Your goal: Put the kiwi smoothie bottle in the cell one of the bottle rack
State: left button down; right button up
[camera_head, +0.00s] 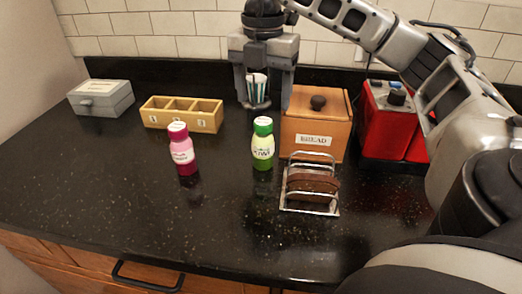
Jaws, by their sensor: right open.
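The kiwi smoothie bottle (262,146), green with a pale label, stands upright on the dark counter, left of the bread box. The bottle rack (181,124) is a light wooden box with three cells in a row, further back and to the left. No bottle shows in its cells, and its small front labels are too small to read. My right gripper (263,102) points down behind and above the kiwi bottle, open, with no bottle between its fingers. Its fingers appear on either side of a striped cup in the picture; their depth is unclear. My left gripper is out of view.
The striped cup (257,88) is at the back. The wooden bread box (333,122), toast rack (311,187) and red appliance (384,124) crowd the right. A grey box (101,98) is far left. The front-left counter is clear.

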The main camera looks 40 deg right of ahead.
aim_at(263, 121)
notch_tip(263, 121, down, 9)
jog(key=shift+s+r+p, duration=0.1)
jog(key=shift+r+p, duration=0.05)
jog(key=shift+p, duration=0.3)
jog(key=c, duration=1.3)
jog(key=shift+o, duration=0.2)
jog(key=shift+r, duration=0.15)
